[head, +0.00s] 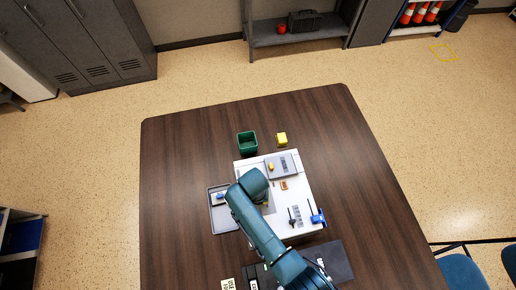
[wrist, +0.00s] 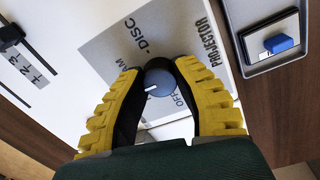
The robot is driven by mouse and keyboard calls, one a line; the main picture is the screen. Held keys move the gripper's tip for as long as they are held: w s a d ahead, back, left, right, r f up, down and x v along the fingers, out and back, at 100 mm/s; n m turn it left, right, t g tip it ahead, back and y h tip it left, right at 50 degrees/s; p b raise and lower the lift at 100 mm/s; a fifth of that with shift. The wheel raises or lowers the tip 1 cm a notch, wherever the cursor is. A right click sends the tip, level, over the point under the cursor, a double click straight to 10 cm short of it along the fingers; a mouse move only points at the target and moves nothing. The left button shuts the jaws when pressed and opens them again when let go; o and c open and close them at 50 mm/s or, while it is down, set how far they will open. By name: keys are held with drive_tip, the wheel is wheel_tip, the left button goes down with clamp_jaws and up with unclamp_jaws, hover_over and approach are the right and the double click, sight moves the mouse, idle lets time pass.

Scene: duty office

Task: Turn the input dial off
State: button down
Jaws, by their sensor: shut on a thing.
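The input dial (wrist: 161,83) is a round blue-grey knob with a white pointer line, on a grey plate (wrist: 110,50) of the white panel. The line points left in the wrist view, toward the side with "-DISC" and "AM" lettering and away from "OFF". "PROJECTOR" is printed at the plate's right. My gripper (wrist: 159,68), with yellow-backed black fingers, is shut on the dial, a fingertip on each side. In the head view my arm hides the dial and the fingers, over the white panel (head: 245,220).
A grey tray (head: 212,187) with a blue-topped item adjoins the panel's left. A green bin (head: 247,143) and a yellow block (head: 282,139) stand behind it. The table's right side is clear.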

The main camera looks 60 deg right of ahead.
drive_tip(key=n+p, duration=0.1)
drive_tip(key=n, duration=0.3)
drive_tip(key=shift+s+a+n+p, duration=0.1)
drive_tip(key=shift+s+n+p, duration=0.05)
drive_tip(key=shift+n+p, duration=0.2)
drive_tip(key=n+p, duration=0.1)
drive_tip(key=n, duration=0.3)
drive_tip(key=shift+n, duration=0.25)
drive_tip(key=n+p, duration=0.1)
drive_tip(key=n, duration=0.3)
drive_tip(key=shift+f+n, duration=0.1)
drive_tip(key=shift+n, duration=0.2)
drive_tip(key=shift+n+t+p, duration=0.3)
drive_tip(key=shift+n+p, duration=0.15)
drive_tip(key=shift+n, duration=1.75)
drive_tip(key=shift+s, duration=0.1)
drive_tip(key=c, duration=0.7)
unclamp_jaws()
